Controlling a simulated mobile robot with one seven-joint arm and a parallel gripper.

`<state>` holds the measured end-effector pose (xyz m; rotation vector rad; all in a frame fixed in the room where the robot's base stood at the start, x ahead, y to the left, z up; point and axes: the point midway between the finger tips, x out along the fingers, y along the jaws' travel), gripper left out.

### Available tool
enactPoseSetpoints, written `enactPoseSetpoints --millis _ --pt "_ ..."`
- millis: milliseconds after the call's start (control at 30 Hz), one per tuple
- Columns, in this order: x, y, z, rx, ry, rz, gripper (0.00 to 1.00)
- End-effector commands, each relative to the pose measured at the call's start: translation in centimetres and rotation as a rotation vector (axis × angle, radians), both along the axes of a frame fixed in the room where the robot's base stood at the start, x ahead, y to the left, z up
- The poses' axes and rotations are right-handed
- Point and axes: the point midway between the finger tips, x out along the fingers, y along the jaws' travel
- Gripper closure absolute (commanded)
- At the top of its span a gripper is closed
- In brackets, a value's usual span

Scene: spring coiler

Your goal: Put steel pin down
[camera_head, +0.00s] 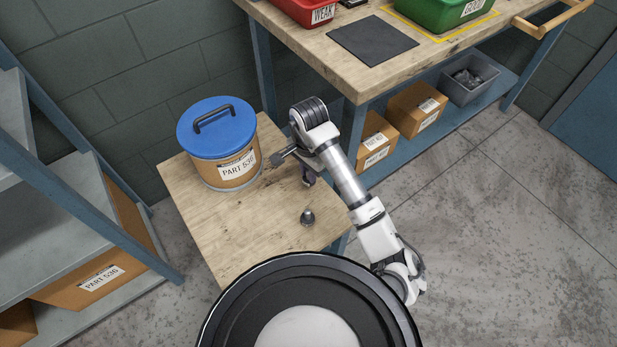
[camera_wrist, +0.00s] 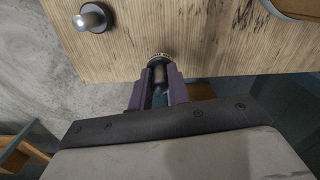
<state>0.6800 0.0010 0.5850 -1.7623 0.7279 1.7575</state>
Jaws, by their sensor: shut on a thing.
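My gripper (camera_head: 308,181) is over the right side of the small wooden table (camera_head: 225,235). In the wrist view its purple fingers (camera_wrist: 158,88) are shut on a dark grey cylindrical piece with a ringed round end, which I take to be the steel pin (camera_wrist: 158,58). The fingers hide much of it. Its end shows against the wood near the table edge; I cannot tell whether it touches. A shiny metal peg with a round base (camera_head: 307,217) stands on the table nearer my body, apart from my gripper. It also shows in the wrist view (camera_wrist: 92,17).
A tub with a blue lid (camera_head: 217,128) stands at the table's back left. Behind is a workbench (camera_head: 310,45) with a dark mat (camera_head: 372,40), a red bin (camera_head: 303,10) and a green bin (camera_head: 440,12). A shelf rack (camera_head: 85,215) is at left. The table's front left is clear.

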Motion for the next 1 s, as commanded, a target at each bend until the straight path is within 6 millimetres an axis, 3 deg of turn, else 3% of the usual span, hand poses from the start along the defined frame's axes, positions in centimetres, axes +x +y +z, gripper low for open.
enactPoseSetpoints --millis 200,633,667,800,1000 --pt "-0.1 0.1 -2.9 0.002 0.004 -0.001 1.00" --pt "0.0 0.0 -3.6 0.001 0.001 0.000 1.00" --pt "0.0 0.0 -3.5 0.001 0.001 0.000 0.80" --pt "0.0 0.0 -3.4 0.001 0.001 0.000 0.61" --pt "0.0 0.0 -3.4 0.001 0.001 0.000 0.60"
